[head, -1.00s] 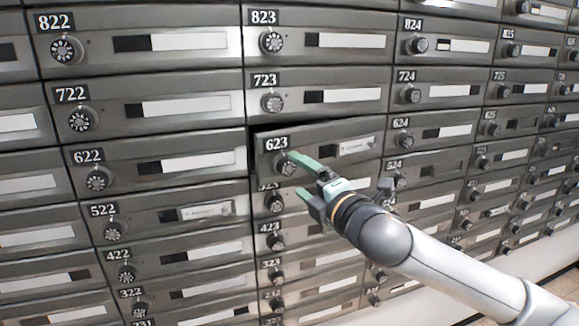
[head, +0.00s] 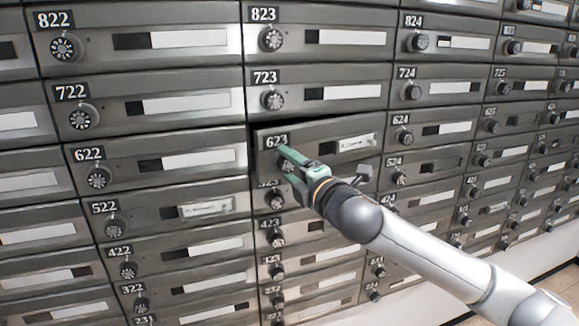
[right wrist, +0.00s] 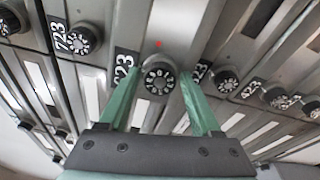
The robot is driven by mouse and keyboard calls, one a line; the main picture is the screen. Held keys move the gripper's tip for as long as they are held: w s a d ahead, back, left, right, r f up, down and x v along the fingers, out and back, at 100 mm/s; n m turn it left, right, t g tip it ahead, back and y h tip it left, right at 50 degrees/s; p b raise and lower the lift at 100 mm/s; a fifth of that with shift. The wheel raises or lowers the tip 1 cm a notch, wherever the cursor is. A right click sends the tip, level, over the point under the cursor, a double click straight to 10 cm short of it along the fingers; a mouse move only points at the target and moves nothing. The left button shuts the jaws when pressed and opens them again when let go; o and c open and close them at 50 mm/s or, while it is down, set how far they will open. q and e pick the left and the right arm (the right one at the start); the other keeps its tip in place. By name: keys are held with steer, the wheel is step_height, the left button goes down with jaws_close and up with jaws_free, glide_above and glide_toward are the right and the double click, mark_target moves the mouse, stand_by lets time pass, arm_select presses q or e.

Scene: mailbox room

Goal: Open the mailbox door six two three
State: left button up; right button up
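Mailbox door 623 (head: 350,143) is grey with a black number plate, a round dial knob and a pale name label. It stands slightly ajar, with a dark gap along its top and left edges. My right gripper (head: 285,167) is at its knob and partly hides it in the head view. In the right wrist view the dial knob (right wrist: 158,80) sits between the two green fingers of the right gripper (right wrist: 163,92). The fingers are spread, with small gaps visible on both sides of the knob. My left gripper is out of view.
Closed mailbox doors surround it: 723 (head: 330,95) above, 622 (head: 160,163) to the left, 624 (head: 445,130) to the right. Each has its own protruding knob. Floor (head: 540,285) shows at the lower right.

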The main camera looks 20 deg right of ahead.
jaws_close()
stand_by(0.3)
stand_by(0.3)
